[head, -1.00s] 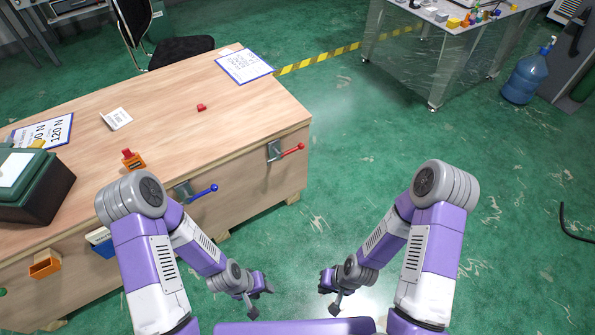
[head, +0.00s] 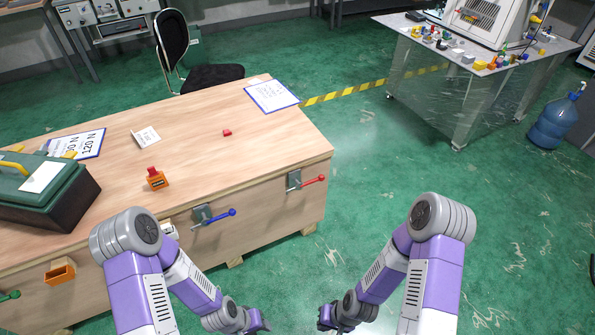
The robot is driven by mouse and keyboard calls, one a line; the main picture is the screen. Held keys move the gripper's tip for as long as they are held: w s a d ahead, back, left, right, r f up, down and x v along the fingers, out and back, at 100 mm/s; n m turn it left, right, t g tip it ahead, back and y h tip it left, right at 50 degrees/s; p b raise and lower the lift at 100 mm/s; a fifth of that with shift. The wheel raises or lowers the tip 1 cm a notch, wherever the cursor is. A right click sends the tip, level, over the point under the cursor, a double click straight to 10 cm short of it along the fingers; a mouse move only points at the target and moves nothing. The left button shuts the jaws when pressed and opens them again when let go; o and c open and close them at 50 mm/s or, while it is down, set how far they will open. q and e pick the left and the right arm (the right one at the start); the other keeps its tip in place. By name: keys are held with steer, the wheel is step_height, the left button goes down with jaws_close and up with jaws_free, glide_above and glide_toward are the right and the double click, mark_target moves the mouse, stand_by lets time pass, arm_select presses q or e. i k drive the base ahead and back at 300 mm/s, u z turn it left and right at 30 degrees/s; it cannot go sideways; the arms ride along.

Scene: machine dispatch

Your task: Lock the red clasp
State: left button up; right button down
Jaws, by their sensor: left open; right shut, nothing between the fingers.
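The red clasp (head: 308,181) is on the front face of the wooden crate, near its right end. Its red lever sticks out to the right from a grey plate. A blue clasp (head: 216,216) sits to its left on the same face. My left gripper (head: 262,322) is at the bottom of the head view, open and empty, below and apart from the clasps. My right gripper (head: 325,318) is to its right, shut with nothing in it, also apart from the red clasp.
The wooden crate (head: 200,130) bears a green case (head: 55,185), an orange block with a red top (head: 156,179), a small red piece (head: 227,132) and papers. An orange holder (head: 60,272) and a green lever (head: 8,295) are on its front.

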mark_target(321, 177)
steer(key=u, duration=0.5)
steer(key=i, duration=1.55)
steer(key=z, duration=1)
